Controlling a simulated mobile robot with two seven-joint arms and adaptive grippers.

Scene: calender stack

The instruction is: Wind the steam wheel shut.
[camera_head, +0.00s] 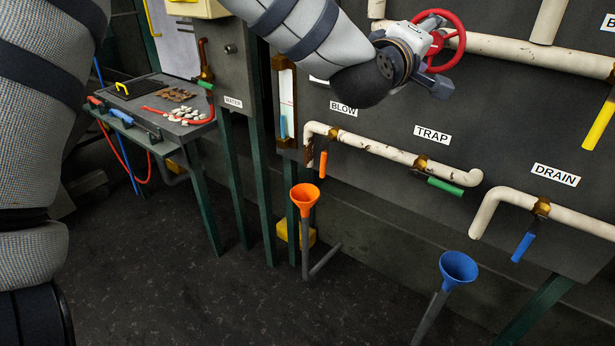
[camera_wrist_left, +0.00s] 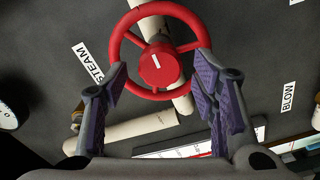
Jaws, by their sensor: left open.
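The red steam wheel (camera_head: 459,40) is mounted on the dark panel at the top of the head view, partly hidden by my left gripper. In the left wrist view the wheel (camera_wrist_left: 203,28) faces me, with spokes and a short white mark on its hub. My left gripper (camera_head: 436,52) is at the wheel. In the wrist view its purple-padded fingers (camera_wrist_left: 161,76) are spread apart, one on each side of the wheel's lower part. I cannot tell whether they touch the rim. A STEAM label (camera_wrist_left: 88,63) is left of the wheel. My right gripper is not in view.
Pale pipes with an orange lever (camera_head: 323,164), a green lever (camera_head: 445,186) and a blue lever (camera_head: 523,246) run below. An orange funnel (camera_head: 304,197) and a blue funnel (camera_head: 458,268) stand in front. A cluttered side bench (camera_head: 150,115) is at left. Dark floor between is clear.

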